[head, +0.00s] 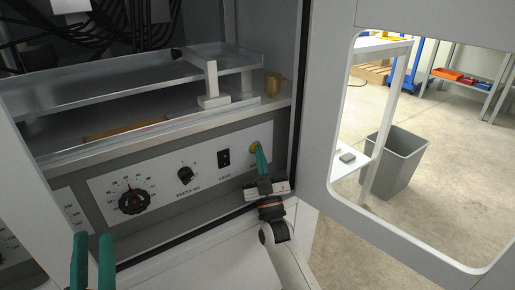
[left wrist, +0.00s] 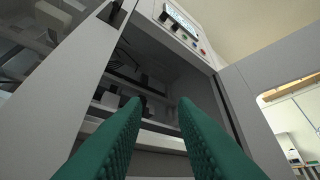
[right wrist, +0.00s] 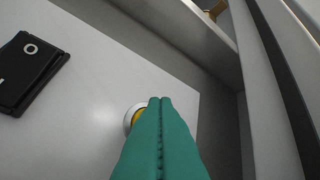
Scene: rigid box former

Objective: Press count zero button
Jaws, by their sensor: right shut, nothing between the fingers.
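A round yellow button (right wrist: 138,117) with a pale ring sits on the light control panel, at the panel's right end; it also shows in the head view (head: 253,147). My right gripper (head: 258,150) is shut and empty, its green tips at the button. In the right wrist view the tips (right wrist: 160,100) overlap the button and hide its right part; I cannot tell whether they touch it. The button's label is not readable. My left gripper (head: 93,238) is at the lower left of the head view, open and empty; its two fingers stand apart in the left wrist view (left wrist: 158,105).
The panel (head: 205,172) also carries a black dial (head: 133,201), a knob (head: 186,175) and a black rocker switch (head: 224,158). A metal shelf (head: 130,80) lies above. An open door (head: 325,150) with a window stands at the right. A grey bin (head: 397,165) shows beyond it.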

